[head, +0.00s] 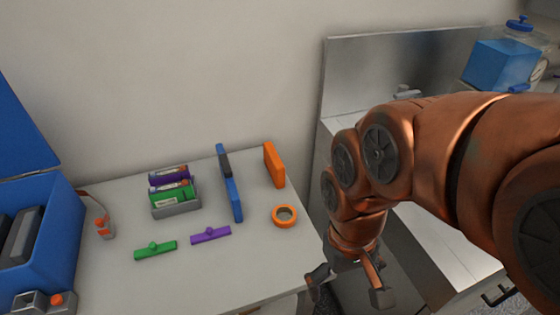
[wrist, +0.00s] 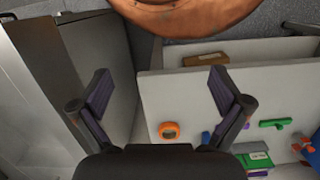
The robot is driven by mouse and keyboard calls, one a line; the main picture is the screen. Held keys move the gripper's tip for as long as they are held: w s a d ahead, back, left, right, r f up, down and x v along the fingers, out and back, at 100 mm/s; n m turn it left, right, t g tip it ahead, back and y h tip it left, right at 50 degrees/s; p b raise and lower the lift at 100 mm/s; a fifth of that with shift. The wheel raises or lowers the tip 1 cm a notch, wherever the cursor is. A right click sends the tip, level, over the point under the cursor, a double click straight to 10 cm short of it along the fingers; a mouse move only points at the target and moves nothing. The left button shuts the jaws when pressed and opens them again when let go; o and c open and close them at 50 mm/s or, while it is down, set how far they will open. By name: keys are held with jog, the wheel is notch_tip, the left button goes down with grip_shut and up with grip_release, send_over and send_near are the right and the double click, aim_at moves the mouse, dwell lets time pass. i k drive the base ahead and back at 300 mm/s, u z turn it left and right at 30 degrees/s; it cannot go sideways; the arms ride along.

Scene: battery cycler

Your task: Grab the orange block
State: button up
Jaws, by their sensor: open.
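The orange block (head: 274,165) stands upright on the white table, near its back right, by the wall. It does not show clearly in the wrist view. My gripper (head: 347,286) is open and empty, off the right edge of the table, apart from the block and to its lower right in the head view. In the wrist view its two fingers (wrist: 160,92) are spread wide with nothing between them.
An orange ring (head: 285,215) lies in front of the block, and a blue upright piece (head: 230,183) stands left of it. Green (head: 155,250) and purple (head: 210,235) handled pieces, a grey holder (head: 176,208) and a blue case (head: 50,240) are further left. A metal-backed counter (head: 440,240) is right.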

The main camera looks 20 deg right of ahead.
aim_at(275, 168)
jog(key=z, duration=1.2)
jog(key=k, duration=0.85)
jog(key=u, duration=1.55)
jog(key=i, duration=0.5)
jog(key=z, duration=0.05)
